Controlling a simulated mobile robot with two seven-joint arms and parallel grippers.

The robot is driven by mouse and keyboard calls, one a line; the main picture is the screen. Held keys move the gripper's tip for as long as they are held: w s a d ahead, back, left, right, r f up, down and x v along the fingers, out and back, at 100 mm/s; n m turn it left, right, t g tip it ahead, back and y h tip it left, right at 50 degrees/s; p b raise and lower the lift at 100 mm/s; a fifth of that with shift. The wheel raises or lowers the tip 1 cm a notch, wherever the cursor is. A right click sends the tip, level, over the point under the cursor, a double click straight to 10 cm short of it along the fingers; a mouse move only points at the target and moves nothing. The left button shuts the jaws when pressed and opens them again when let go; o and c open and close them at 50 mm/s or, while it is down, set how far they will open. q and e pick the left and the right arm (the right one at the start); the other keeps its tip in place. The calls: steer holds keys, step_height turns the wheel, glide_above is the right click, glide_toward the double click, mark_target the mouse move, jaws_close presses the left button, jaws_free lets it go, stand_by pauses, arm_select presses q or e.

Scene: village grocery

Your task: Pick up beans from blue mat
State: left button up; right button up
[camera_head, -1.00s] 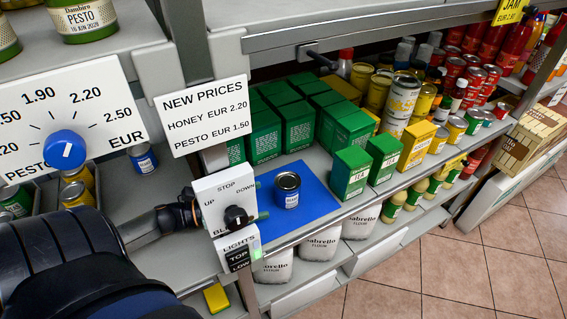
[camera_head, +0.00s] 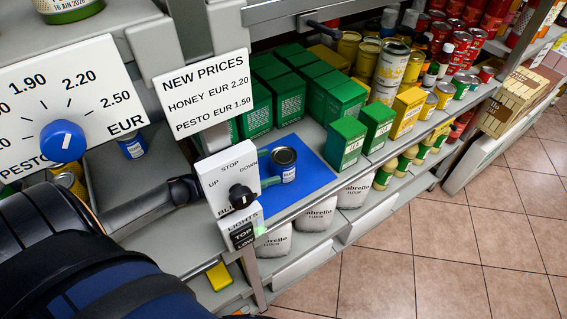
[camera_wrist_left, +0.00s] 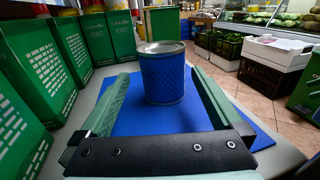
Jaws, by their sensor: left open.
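My right gripper is not in view.
A white control panel (camera_head: 229,183) stands close in front of my left wrist. Green boxes (camera_head: 344,143) stand right of the mat and more rise behind it. Flour bags (camera_head: 314,213) fill the shelf below. The mat's right front part is clear.

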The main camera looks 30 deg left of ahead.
mark_target(285, 162)
arm_select(q)
steer(key=shift+p+x, duration=0.4)
steer(key=shift+x, duration=2.4)
steer(key=shift+s+d, duration=0.1)
steer(key=shift+d, duration=0.05)
steer(key=shift+c, duration=0.2)
steer(key=c, duration=1.4)
steer(key=shift+r, duration=0.1)
